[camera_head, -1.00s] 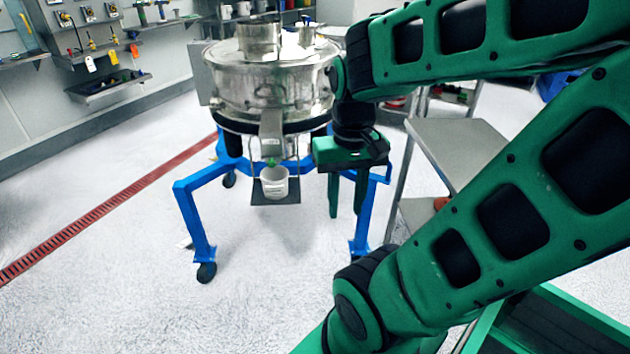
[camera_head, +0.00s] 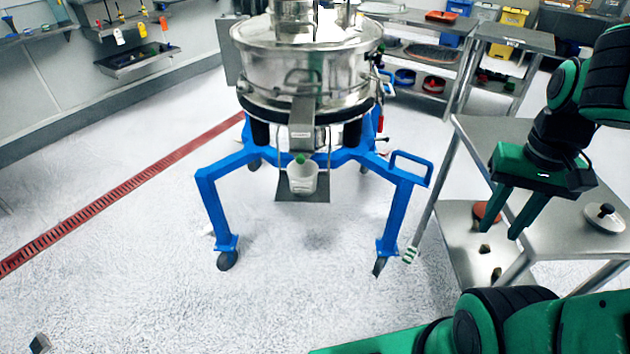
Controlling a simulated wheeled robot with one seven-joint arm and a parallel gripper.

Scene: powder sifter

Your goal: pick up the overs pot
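The overs pot (camera_head: 302,177) is a small white pot. It stands upright on a small dark hanging shelf (camera_head: 302,197) under the outlet spout (camera_head: 301,125) of the steel sifter (camera_head: 303,70). Something green shows at its top, below the spout. My gripper (camera_head: 507,213) is at the right, well apart from the pot, in front of the steel side table. Its two green fingers point down and stand apart, with nothing seen between them.
The sifter stands on a blue wheeled frame (camera_head: 208,205); its legs flank the pot. A steel side table (camera_head: 490,135) at the right holds a lid (camera_head: 605,217). Steel shelving (camera_head: 440,60) stands behind. The floor in front of the sifter is clear.

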